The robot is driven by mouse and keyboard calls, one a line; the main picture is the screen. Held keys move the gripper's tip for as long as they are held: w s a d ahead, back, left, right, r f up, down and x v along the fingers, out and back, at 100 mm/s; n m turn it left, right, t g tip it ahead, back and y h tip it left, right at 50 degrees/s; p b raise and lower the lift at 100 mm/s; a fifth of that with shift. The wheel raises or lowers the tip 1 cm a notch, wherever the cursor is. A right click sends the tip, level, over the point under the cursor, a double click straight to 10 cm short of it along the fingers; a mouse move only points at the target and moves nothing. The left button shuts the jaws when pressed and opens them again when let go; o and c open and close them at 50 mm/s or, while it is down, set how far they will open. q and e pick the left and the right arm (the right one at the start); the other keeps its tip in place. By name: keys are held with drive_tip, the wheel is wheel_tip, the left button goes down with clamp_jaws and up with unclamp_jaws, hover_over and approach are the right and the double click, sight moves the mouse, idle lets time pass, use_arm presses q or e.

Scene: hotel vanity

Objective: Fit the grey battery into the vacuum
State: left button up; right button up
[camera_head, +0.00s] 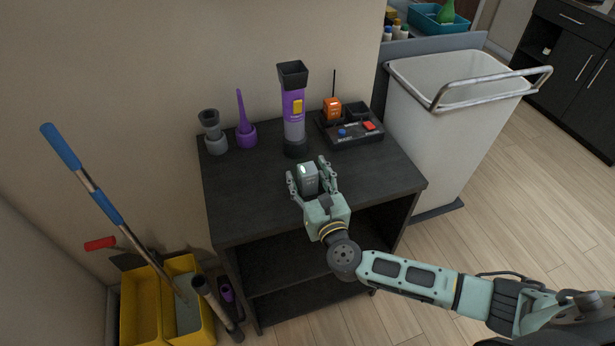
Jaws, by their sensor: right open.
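The grey battery (308,179) stands on the dark cabinet top, near its front. My right gripper (312,175) is open, with its fingers on either side of the battery; I cannot tell whether they touch it. The vacuum (293,119), purple and grey with a dark flared top and a yellow patch on its side, stands upright just behind the battery. Its base is close to the gripper's fingertips. My left gripper is not in view.
A dark dock (349,129) holding an orange block (332,108) sits right of the vacuum. A grey nozzle (214,133) and a purple nozzle (245,125) stand to its left. A white bin (440,125) borders the cabinet. The cabinet's front left (245,205) is clear.

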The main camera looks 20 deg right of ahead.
sight(308, 168)
clamp_jaws()
idle(0.6)
drive_tip(key=shift+r, duration=0.1)
drive_tip(key=shift+r, duration=0.45)
wheel_tip(308, 168, up, 3)
drive_tip(key=shift+f, duration=0.2)
drive_tip(key=s+d+r, duration=0.7)
drive_tip(key=s+d, duration=0.1)
drive_tip(key=s+a, duration=0.3)
drive_tip(key=s, duration=0.4)
drive_tip(key=s+a, duration=0.3)
drive_tip(key=s, duration=0.4)
drive_tip(key=shift+s+f+h, duration=0.3)
drive_tip(key=shift+f, duration=0.1)
